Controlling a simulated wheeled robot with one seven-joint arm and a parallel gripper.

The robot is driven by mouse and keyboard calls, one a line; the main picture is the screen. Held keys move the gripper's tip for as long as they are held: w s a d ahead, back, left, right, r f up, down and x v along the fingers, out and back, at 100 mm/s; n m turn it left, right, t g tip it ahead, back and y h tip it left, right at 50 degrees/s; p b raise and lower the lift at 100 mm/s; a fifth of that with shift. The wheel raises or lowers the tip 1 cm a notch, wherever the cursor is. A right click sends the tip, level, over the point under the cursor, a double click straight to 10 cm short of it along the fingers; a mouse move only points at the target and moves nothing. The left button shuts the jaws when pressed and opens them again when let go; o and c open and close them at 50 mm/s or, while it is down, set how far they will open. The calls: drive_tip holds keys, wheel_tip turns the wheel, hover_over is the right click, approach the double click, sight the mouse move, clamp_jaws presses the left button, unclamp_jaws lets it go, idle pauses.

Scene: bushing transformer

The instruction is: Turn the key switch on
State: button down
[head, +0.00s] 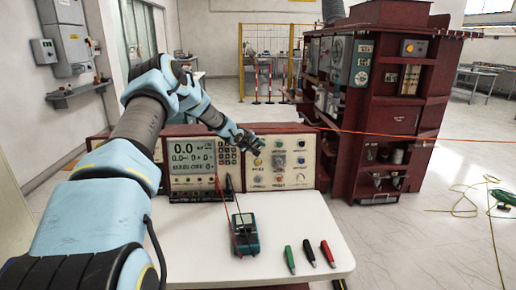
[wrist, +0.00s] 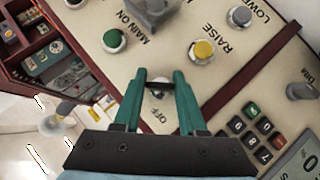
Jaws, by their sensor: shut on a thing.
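The key switch (wrist: 157,91) is a small dark key on a light round base in the cream control panel, in the middle of the wrist view. The word OFF is printed beside it. My gripper (wrist: 160,78) has its two teal fingers on either side of the key, closed on it. In the head view my gripper (head: 257,150) reaches the upper left part of the control panel (head: 305,176). The key switch cannot be made out there behind my gripper.
A multimeter (head: 245,233) and green, black and red probes lie on the white table (head: 190,245). A dark red cabinet (head: 345,120) stands behind.

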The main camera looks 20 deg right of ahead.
drive_tip(key=shift+c, duration=2.3)
unclamp_jaws()
drive_tip(key=b+v, duration=0.3)
drive_tip(key=v, duration=0.7)
drive_tip(key=shift+s+a+r, duration=0.2)
drive_tip(key=shift+r, duration=0.05)
drive_tip(key=s+a+m+g+y, duration=0.1)
drive_tip(key=s+a+g+y, duration=0.1)
drive_tip(key=s+a, duration=0.6)
drive_tip(key=s+a+m+g+y, duration=0.1)
drive_tip(key=s+a+g+y, duration=0.1)
drive_tip(key=s+a, duration=0.7)
drive_tip(key=s+a+m+g+y, duration=0.1)
drive_tip(key=s+a, duration=0.8)
drive_tip(key=s, duration=1.1)
drive_tip(key=g+y, duration=0.1)
drive_tip(key=y, duration=0.1)
drive_tip(key=shift+s+m+y, duration=0.3)
drive_tip(key=shift+y, duration=0.1)
